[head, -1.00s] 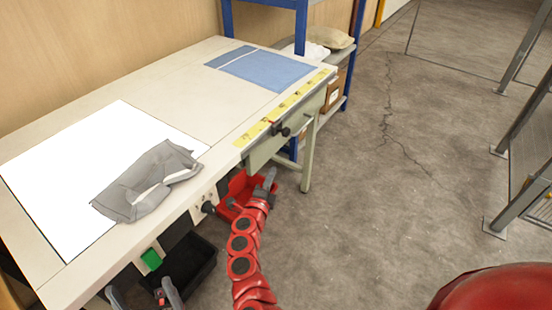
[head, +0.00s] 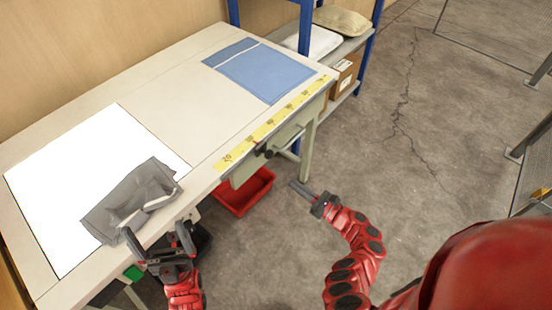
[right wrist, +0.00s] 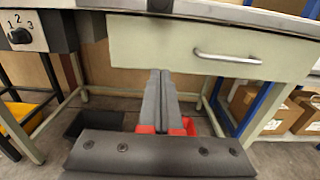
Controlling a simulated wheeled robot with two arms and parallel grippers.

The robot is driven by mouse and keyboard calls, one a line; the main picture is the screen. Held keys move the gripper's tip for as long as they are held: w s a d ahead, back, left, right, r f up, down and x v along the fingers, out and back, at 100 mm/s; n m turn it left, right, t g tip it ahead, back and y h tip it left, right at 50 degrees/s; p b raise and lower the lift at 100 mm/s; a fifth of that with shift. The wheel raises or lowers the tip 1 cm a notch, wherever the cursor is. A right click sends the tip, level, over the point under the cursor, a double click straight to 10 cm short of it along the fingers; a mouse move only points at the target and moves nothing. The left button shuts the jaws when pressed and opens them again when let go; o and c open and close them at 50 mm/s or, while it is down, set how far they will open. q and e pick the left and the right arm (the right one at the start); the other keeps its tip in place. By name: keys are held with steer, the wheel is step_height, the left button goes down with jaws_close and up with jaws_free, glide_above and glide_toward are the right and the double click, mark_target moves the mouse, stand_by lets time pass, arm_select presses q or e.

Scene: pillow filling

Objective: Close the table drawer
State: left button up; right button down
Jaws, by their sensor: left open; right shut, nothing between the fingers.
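The table drawer (head: 287,136) is a pale grey-green front under the right end of the table (head: 215,120). In the right wrist view the drawer front (right wrist: 150,48) with its silver bar handle (right wrist: 228,57) sits beneath the tabletop, and I see no open drawer interior. My right gripper (head: 297,187) is shut and empty, off to the right of the drawer and apart from it in the head view. In the right wrist view its fingers (right wrist: 158,85) point toward the drawer's lower edge, left of the handle. My left gripper (head: 158,243) is open and empty by the table's front edge, near the grey cloth.
A grey folded cloth (head: 130,205) lies partly on a white sheet (head: 60,190); a blue cloth (head: 265,73) lies farther back. A red bin (head: 240,195) is on the floor under the table. A shelf with boxes (head: 345,75) stands behind.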

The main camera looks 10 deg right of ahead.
glide_toward(257, 161)
steer(key=b+x, duration=0.4)
steer(key=x, duration=0.2)
steer(key=shift+w+d+f, duration=0.1)
steer(key=shift+f, duration=0.05)
steer(key=shift+w+a, duration=0.25)
steer(key=shift+w, duration=0.05)
